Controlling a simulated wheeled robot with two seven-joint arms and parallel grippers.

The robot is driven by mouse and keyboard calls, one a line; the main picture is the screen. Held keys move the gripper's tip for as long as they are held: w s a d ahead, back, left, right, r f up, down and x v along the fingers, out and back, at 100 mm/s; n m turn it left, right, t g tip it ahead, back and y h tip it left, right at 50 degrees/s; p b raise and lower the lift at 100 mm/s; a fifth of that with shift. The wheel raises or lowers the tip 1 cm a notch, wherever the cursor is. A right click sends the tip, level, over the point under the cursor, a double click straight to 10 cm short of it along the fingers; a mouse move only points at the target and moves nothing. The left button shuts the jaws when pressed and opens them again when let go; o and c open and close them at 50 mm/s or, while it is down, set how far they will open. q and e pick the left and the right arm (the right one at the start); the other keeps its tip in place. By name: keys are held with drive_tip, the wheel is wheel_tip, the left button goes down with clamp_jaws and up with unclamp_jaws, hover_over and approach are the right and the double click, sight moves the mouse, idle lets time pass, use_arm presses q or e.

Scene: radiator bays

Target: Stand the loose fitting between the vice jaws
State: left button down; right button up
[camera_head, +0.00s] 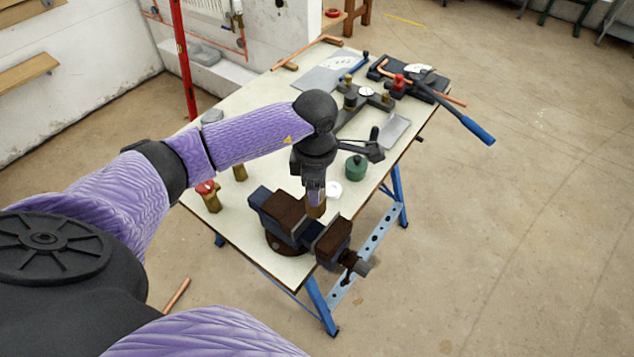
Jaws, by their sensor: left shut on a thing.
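The vice (287,213) is bolted at the near edge of the workbench, dark blue with brown jaws, and a gap shows between the jaws. My left gripper (316,190) points down over the vice and is shut on a brass fitting (316,209). The fitting looks roughly upright, its lower end at the far end of the jaw gap. I cannot tell whether it is down between the jaws or just above or behind them. The gripper hides its upper part. My right gripper is not in view.
On the bench top (237,213), a red-capped brass valve (209,197) and another brass piece (239,172) stand left of the vice. A green tin (355,168) and a white roll (334,189) stand behind it. A blue-handled pipe bender (459,113) overhangs the right edge.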

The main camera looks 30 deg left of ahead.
sight(316, 211)
use_arm(q)
wheel_tip(316, 211, down, 9)
drive_tip(key=b, duration=0.6)
drive_tip(key=shift+d+r+b, duration=0.1)
drive_tip(key=shift+r+b, duration=0.1)
drive_tip(key=shift+b, duration=0.2)
